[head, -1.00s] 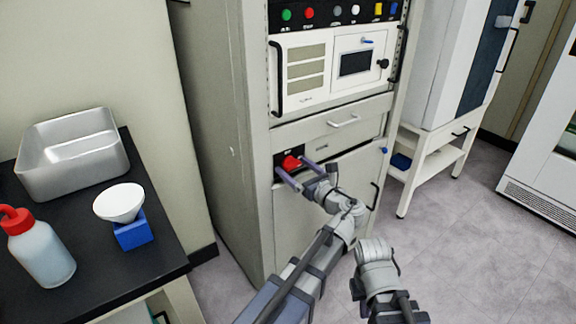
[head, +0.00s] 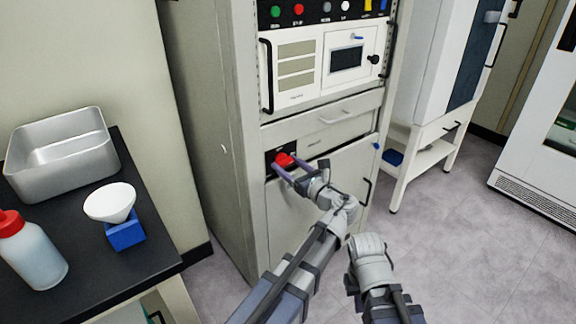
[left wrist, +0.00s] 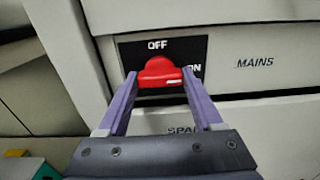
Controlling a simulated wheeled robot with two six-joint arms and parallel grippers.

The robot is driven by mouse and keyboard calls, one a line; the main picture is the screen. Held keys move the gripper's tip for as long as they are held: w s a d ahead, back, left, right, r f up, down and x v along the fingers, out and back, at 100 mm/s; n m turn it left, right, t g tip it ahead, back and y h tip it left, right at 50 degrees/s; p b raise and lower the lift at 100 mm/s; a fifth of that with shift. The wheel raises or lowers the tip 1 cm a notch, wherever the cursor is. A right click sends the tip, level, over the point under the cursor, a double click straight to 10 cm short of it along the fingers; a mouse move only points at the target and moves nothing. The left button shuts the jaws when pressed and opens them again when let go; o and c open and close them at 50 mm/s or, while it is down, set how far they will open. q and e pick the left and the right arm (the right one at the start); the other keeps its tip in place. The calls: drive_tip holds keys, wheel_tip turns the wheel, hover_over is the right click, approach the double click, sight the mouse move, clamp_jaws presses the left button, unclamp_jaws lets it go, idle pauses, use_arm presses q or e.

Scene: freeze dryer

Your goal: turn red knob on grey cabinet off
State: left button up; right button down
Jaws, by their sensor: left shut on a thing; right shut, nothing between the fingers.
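The red knob (head: 284,159) sits on a black plate on the front of the grey cabinet (head: 222,150). In the left wrist view the red knob (left wrist: 160,73) shows below the word OFF, with ON to its right and MAINS on the panel beside it. My left gripper (head: 285,167) is shut on the knob, and in the left wrist view its two purple fingers (left wrist: 160,84) lie on either side of it. My right arm shows at the bottom of the head view, but its fingertips are hidden.
A black table (head: 150,245) at the left holds a metal tray (head: 62,165), a red-capped bottle (head: 32,255) and a white funnel on a blue block (head: 124,235). A white stand (head: 425,150) is right of the cabinet. The floor at right is clear.

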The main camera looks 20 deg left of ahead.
use_arm(q)
drive_tip(key=shift+n, duration=0.3)
drive_tip(key=n, duration=0.3)
drive_tip(key=shift+n, duration=0.4)
drive_tip(key=n, duration=0.4)
drive_tip(key=shift+n, duration=0.3)
drive_tip(key=n, duration=0.4)
drive_tip(key=shift+n, duration=2.4)
drive_tip(key=o, duration=1.4)
drive_tip(key=shift+c, duration=0.2)
drive_tip(key=shift+s+d, duration=0.1)
